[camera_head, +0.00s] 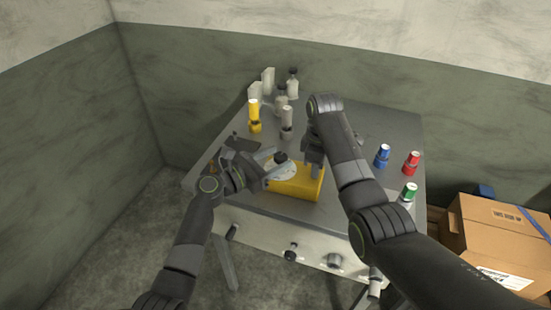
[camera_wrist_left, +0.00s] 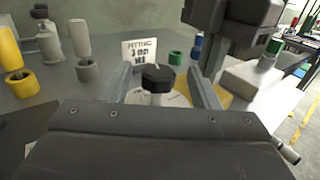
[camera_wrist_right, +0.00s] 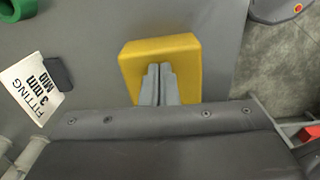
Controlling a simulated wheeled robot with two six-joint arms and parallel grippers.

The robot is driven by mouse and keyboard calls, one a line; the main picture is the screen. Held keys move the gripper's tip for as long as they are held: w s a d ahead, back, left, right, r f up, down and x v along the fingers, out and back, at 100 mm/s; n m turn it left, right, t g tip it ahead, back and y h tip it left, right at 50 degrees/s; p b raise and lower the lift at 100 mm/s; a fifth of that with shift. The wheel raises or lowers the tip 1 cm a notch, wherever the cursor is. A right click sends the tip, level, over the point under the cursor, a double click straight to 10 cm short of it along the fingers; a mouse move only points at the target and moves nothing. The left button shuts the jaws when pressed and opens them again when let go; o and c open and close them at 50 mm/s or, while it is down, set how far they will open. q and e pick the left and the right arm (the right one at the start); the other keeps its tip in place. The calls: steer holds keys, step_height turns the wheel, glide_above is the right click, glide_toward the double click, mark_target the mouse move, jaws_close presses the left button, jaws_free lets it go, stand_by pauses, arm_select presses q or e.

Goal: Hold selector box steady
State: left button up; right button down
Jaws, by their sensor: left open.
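The selector box is a yellow block (camera_head: 298,186) near the table's front edge, with a pale dial face (camera_head: 283,172) and a black knob (camera_head: 281,157) on it. My left gripper (camera_head: 272,162) is open at the knob. In the left wrist view its two fingers stand on either side of the black knob (camera_wrist_left: 158,77), with gaps showing. My right gripper (camera_head: 315,172) comes down over the box's right part. In the right wrist view its fingers (camera_wrist_right: 159,70) are together over the yellow box (camera_wrist_right: 188,60); I cannot tell if they touch it. The dial is out of that view.
Yellow (camera_head: 254,115) and grey (camera_head: 287,122) cylinders stand in rings behind the box, with pale bottles (camera_head: 292,85) further back. Blue (camera_head: 382,156), red (camera_head: 411,163) and green (camera_head: 408,192) pieces stand on the right. A printed card (camera_wrist_right: 35,87) stands near the box. A cardboard box (camera_head: 495,240) is beside the table.

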arm_select(q)
steer(key=shift+w+d, duration=0.1)
steer(key=shift+d, duration=0.05)
steer(key=c, duration=1)
steer(key=shift+o, duration=0.2)
steer(key=shift+d+f+n+t+y, duration=0.1)
steer(key=shift+d+n+t+y, duration=0.05)
steer(key=shift+n+t+y, duration=0.6)
steer(key=shift+s+d+n+t+y, duration=0.1)
steer(key=shift+s+n+t+y, duration=0.1)
steer(key=shift+n+t+y, duration=1.15)
steer(key=o, duration=1)
steer(key=shift+c, duration=0.2)
steer(key=shift+s, duration=0.1)
